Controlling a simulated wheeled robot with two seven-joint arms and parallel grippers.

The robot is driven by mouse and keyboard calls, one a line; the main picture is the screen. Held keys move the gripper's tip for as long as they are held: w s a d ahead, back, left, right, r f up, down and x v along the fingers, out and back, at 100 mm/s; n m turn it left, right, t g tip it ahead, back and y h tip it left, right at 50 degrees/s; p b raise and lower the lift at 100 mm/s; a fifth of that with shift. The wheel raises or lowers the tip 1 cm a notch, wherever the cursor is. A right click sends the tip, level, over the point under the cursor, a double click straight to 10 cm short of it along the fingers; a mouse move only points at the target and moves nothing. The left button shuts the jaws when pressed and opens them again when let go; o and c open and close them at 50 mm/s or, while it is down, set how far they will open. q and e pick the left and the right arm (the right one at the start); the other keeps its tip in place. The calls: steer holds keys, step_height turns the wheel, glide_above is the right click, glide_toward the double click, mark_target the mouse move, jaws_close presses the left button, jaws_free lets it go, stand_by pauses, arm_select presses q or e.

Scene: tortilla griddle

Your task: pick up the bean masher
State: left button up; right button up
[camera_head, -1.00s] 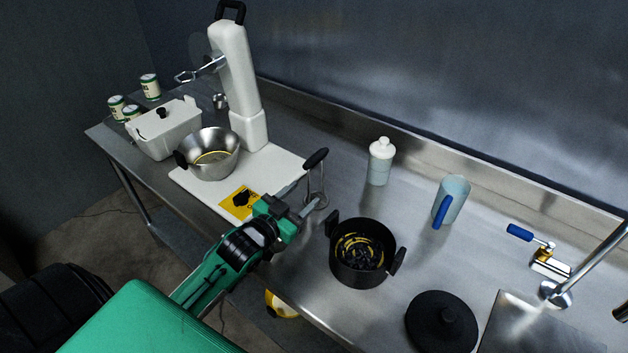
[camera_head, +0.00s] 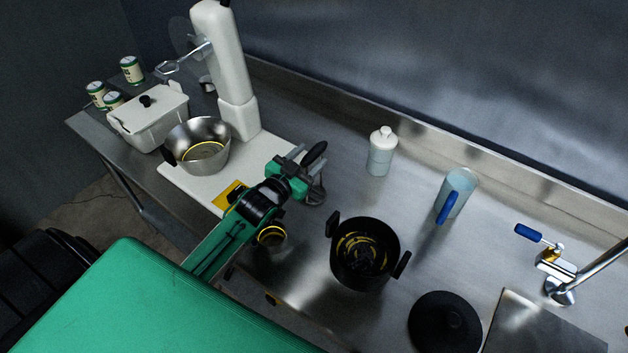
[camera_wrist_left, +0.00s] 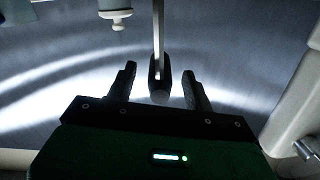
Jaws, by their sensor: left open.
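The bean masher stands upright on the steel counter, its black handle (camera_head: 315,152) at the top and its metal lower part half hidden behind my left gripper. My left gripper (camera_head: 303,161) is open and close to the handle in the head view. In the left wrist view the masher's black handle (camera_wrist_left: 159,88) lies between the two spread fingers (camera_wrist_left: 158,76), with no finger visibly closed on it. My right gripper is not in view.
A black pot (camera_head: 364,279) stands to the right of the masher, and a black lid (camera_head: 445,322) lies farther right. A white mixer (camera_head: 221,70) with a steel bowl (camera_head: 190,140) is to the left. A white bottle (camera_head: 381,158) and a blue-handled jug (camera_head: 460,188) stand behind.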

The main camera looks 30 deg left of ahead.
arm_select(q)
steer(key=shift+w+d, duration=0.15)
steer(key=shift+w, duration=0.95)
steer(key=c, duration=1.1)
steer(key=shift+o, duration=0.2)
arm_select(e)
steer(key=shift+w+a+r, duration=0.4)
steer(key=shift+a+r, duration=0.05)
arm_select(q)
steer(key=shift+r, duration=0.1)
